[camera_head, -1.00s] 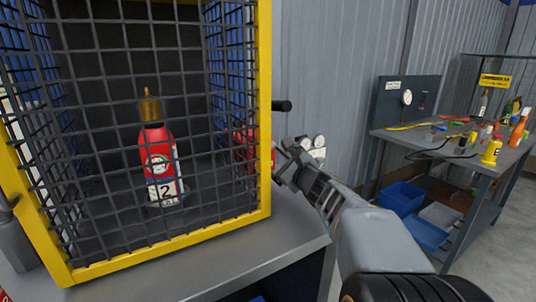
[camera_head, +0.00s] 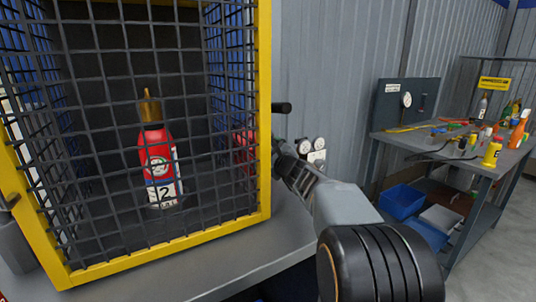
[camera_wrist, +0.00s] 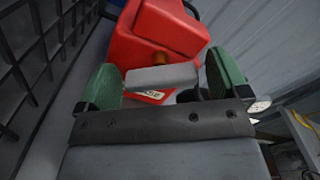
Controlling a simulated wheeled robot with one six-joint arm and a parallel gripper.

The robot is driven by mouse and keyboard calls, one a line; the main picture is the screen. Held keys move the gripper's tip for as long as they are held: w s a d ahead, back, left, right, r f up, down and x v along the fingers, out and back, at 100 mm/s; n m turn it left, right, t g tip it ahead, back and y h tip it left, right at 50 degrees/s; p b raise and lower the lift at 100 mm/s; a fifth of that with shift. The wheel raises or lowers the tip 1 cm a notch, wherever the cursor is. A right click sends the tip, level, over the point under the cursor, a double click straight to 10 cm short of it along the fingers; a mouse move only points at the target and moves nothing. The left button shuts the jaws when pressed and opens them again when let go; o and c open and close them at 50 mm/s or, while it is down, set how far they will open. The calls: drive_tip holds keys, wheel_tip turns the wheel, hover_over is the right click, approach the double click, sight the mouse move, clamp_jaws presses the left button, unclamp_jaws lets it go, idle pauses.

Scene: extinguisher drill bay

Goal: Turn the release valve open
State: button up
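A red valve body (camera_wrist: 165,28) fills the top middle of the wrist view, with a brass stem and a grey bar handle (camera_wrist: 160,77) in front of it. A small gap shows at the right finger; contact at the left one is unclear. In the head view my gripper (camera_head: 282,160) is at the cage's right side, and a red part (camera_head: 243,140) shows through the mesh there.
A yellow-framed mesh cage (camera_head: 263,90) holds a red extinguisher bottle (camera_head: 158,160) on a grey bench (camera_head: 225,255). Two gauges (camera_head: 319,143) are on the wall side. A cluttered workbench (camera_head: 460,160) with blue bins (camera_head: 402,198) stands at the right.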

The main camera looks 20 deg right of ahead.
drive_tip(key=c, duration=0.9)
drive_tip(key=shift+f+n+b, duration=0.3)
drive_tip(key=shift+b, duration=0.5)
drive_tip(key=shift+f+n+b, duration=0.1)
drive_tip(key=shift+n+b, duration=0.3)
drive_tip(key=shift+b, duration=0.5)
drive_tip(key=shift+n+b, duration=0.8)
drive_tip(key=shift+b, duration=0.25)
drive_tip(key=shift+r+n, duration=0.35)
drive_tip(key=shift+n, duration=0.15)
drive_tip(key=o, duration=0.9)
drive_tip(key=shift+o, duration=0.2)
